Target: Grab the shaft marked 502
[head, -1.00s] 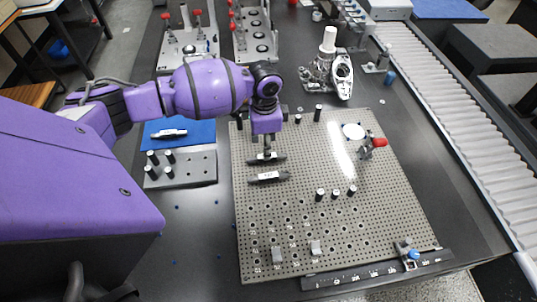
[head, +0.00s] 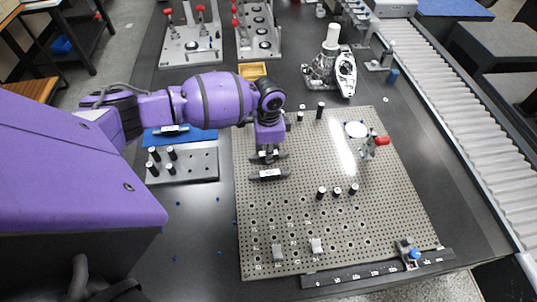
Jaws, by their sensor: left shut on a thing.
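My left gripper (head: 268,153) points down over the upper left part of the perforated plate. It is shut on a dark shaft (head: 281,156), whose ends stick out on both sides of the fingers. I cannot read a mark on this shaft, as the fingers cover its middle. A second dark shaft (head: 283,174) with a white label lies just in front of it on the plate, apart from the gripper; its label is too small to read surely. Another labelled shaft (head: 171,130) lies on the blue mat at the left. My right gripper is not in view.
The perforated plate (head: 300,265) carries several black pins and a red-handled clamp (head: 381,141). A grey block with pegs (head: 196,172) stands left of it. A metal casting (head: 322,68) and a small yellow-brown tray (head: 253,70) are behind. The plate's middle is mostly clear.

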